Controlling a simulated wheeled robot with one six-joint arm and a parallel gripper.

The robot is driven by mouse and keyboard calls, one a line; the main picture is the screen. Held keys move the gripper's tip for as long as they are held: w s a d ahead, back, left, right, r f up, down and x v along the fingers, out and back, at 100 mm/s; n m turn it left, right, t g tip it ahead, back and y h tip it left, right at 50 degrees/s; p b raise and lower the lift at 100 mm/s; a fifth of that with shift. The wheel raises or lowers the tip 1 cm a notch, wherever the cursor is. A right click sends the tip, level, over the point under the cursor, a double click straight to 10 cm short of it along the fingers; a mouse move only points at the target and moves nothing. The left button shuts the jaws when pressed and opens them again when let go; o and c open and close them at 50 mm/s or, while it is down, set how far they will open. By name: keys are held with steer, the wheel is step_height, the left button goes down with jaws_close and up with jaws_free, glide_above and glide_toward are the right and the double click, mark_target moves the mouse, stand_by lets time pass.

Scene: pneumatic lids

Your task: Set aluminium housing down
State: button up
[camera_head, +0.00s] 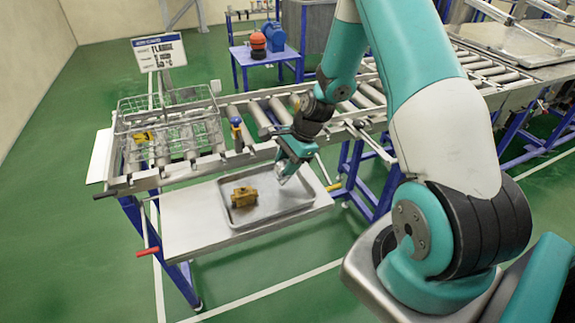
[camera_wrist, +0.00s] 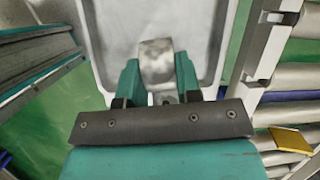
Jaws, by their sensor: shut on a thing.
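The aluminium housing (camera_wrist: 156,62) is a pale silvery block between the two teal fingers of my gripper (camera_wrist: 158,82) in the wrist view. My gripper is shut on it, over the grey metal tray (camera_wrist: 205,30). In the head view my gripper (camera_head: 285,178) points down at the right part of the tray (camera_head: 258,218), and the housing is a small pale patch at its tips. I cannot tell whether the housing touches the tray floor. A brass-coloured part (camera_head: 243,196) lies in the left part of the tray.
The tray rests on a light shelf (camera_head: 190,240) in front of the roller conveyor (camera_head: 262,118). A wire basket (camera_head: 165,130) with several parts stands on the conveyor's left end, below a sign (camera_head: 159,52). The conveyor frame runs close beside my gripper. The tray's middle has free room.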

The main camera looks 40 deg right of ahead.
steer(key=shift+f, duration=0.9)
steer(key=shift+f, duration=0.2)
steer(key=o, duration=1)
steer(key=shift+r, duration=0.1)
